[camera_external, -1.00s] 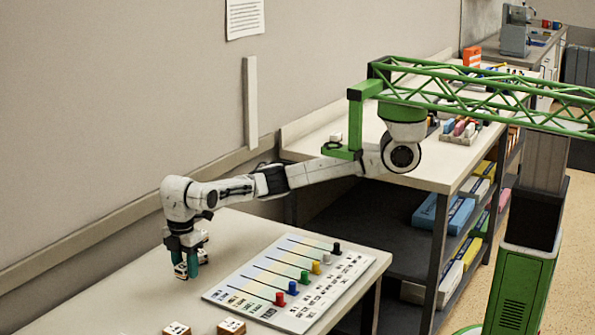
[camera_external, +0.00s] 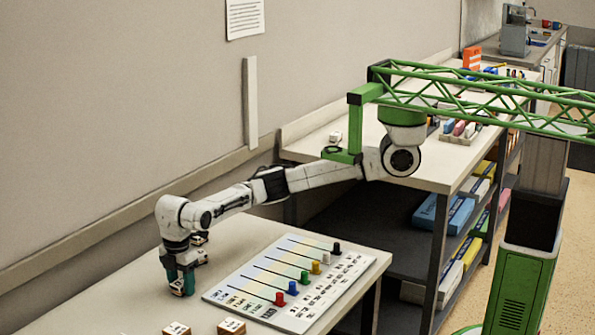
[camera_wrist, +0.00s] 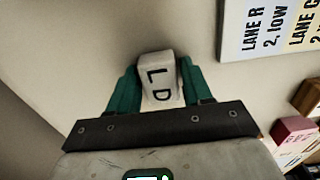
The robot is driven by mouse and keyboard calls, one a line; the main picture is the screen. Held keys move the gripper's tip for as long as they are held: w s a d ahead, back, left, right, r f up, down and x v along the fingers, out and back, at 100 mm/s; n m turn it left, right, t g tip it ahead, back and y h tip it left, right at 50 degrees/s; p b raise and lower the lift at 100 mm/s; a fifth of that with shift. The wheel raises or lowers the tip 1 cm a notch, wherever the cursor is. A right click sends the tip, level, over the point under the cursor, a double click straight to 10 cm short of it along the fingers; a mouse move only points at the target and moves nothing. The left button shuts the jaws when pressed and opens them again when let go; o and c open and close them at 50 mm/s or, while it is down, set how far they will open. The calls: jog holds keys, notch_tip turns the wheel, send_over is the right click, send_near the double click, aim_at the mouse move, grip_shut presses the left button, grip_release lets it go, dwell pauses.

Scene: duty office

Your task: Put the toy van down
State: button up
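In the external view my gripper (camera_external: 182,283) points down, low over the left part of the near table (camera_external: 110,305). There the fingers hide most of the van. I cannot tell for certain whether its underside touches the tabletop.
A board (camera_external: 245,283) with lane stripes and several coloured pegs lies right of my gripper. A small white block (camera_external: 201,256) stands just behind the gripper. Two lettered blocks (camera_external: 176,329) (camera_external: 231,327) lie at the front edge. Bare tabletop lies left and in front.

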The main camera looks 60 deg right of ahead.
aim_at(181, 281)
jog(key=o, duration=0.3)
notch_tip(181, 281, up, 12)
jog(key=shift+r+p, duration=0.15)
jog(key=shift+p, duration=0.85)
